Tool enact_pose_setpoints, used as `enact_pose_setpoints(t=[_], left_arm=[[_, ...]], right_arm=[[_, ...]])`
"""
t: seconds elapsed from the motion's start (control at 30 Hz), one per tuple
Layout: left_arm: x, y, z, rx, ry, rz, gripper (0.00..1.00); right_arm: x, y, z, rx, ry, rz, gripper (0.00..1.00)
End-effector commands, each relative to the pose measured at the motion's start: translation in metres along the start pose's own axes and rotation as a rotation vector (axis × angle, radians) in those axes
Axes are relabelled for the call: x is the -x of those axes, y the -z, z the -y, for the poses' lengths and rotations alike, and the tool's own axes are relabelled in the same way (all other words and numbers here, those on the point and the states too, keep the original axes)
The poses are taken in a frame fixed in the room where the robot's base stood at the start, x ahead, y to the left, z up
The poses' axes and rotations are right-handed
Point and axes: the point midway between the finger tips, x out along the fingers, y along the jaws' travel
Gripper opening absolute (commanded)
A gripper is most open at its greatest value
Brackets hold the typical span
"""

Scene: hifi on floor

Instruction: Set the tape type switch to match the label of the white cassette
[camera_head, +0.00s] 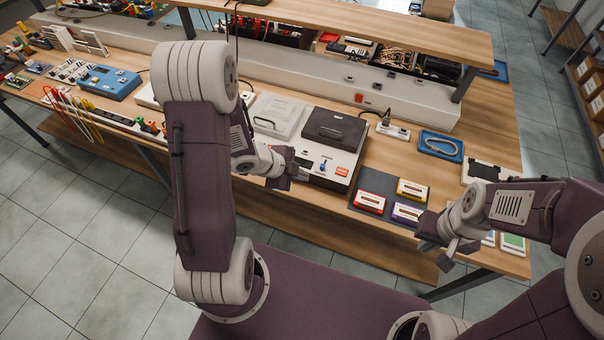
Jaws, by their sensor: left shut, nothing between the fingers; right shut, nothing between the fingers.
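The cassette deck (335,155) stands on the bench with a dark lid (336,128) and a pale front panel. The panel carries a small blue control (322,165) and an orange-red button (342,171). I cannot tell which control is the tape type switch or read its setting. My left gripper (294,172) is shut at the panel's left side, partly covering it; contact is unclear. My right gripper (441,250) is shut and empty near the bench's front edge, right of the cassettes. I cannot pick out a white cassette or read any label.
Red (369,202), yellow (412,190) and purple (407,213) cassettes lie on a dark mat (377,182) right of the deck. A grey-white box (278,117) stands left of it. A shelf (400,38) overhangs the back.

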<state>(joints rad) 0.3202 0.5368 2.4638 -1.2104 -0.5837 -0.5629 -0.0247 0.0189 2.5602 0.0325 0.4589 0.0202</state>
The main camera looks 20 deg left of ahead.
Motion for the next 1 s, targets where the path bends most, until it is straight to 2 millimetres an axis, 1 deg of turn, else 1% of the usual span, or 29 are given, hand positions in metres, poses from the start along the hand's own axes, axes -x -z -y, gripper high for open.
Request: enact_pose_setpoints(t=[0.03,0.27,0.33,0.4,0.5,0.67,1.0], left_arm=[[-0.015,-0.001,-0.003,-0.003,-0.004,-0.002,0.0],[-0.063,0.0,-0.002,-0.002,-0.003,-0.002,0.0],[-0.064,0.002,0.012,-0.003,0.001,0.0,0.0],[-0.069,0.002,0.022,-0.004,0.001,0.0,0.0],[-0.075,0.002,0.03,-0.003,0.001,-0.001,0.0],[-0.08,0.0,0.036,-0.001,0.001,0.001,0.0],[-0.08,0.0,0.036,-0.001,0.001,0.0,0.0]], right_arm=[[-0.008,-0.001,0.0,0.0,0.0,0.0,0.0],[-0.018,-0.002,0.0,0.0,0.0,0.0,0.0],[-0.006,-0.001,0.0,0.0,0.0,0.0,0.0],[-0.002,0.0,0.0,0.0,0.0,-0.001,0.0],[0.002,0.0,0.0,0.0,0.0,-0.001,0.0],[0.004,0.001,0.0,0.0,0.0,0.0,0.0],[0.003,0.0,0.0,0.0,0.0,0.0,0.0]])
